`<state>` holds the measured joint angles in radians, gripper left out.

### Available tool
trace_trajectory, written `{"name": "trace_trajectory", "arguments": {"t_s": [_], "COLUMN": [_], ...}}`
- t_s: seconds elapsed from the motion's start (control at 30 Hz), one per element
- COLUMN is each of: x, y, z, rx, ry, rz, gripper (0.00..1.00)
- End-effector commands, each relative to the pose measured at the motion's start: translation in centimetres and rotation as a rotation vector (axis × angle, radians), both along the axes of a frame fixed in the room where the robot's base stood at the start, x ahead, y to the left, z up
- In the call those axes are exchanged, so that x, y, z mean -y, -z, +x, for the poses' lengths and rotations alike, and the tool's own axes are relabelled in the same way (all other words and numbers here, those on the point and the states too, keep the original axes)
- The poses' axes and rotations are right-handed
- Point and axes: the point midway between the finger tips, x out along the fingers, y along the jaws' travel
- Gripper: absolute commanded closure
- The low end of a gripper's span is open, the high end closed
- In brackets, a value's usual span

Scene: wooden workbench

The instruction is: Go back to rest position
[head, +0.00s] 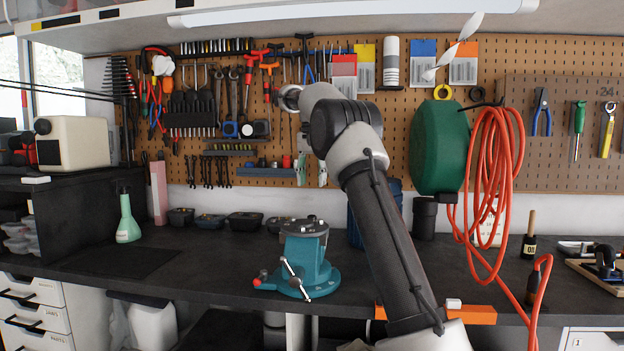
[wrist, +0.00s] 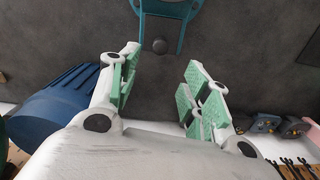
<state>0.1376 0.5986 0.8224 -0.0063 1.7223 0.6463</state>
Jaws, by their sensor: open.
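My gripper (head: 312,172) hangs in front of the pegboard in the head view, its fingers pointing down above the teal bench vise (head: 308,262). In the wrist view my gripper (wrist: 162,62) has its two green-padded fingers spread apart, with nothing between them. Part of the vise (wrist: 183,38) shows at the top of the wrist view, beyond the fingertips and apart from them. My arm hides part of the bench and pegboard behind it.
The dark workbench (head: 215,262) has clear room left of the vise. A green spray bottle (head: 127,222) stands at left, and small bins (head: 245,221) line the wall. A blue container (wrist: 55,112) is beside my gripper. A green reel (head: 440,147) and orange hose (head: 487,180) hang at right.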

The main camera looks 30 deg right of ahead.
Motion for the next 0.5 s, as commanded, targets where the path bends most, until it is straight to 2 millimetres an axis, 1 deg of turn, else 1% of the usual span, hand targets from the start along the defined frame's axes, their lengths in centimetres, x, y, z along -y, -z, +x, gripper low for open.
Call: {"name": "trace_trajectory", "arguments": {"t_s": [0.43, 0.5], "x": [-0.01, -0.14], "y": [-0.03, -0.29], "z": [-0.04, -0.33], "rx": [0.0, 0.003], "ry": [0.0, -0.006], "rz": [0.0, 0.0], "gripper": [0.52, 0.52]}}
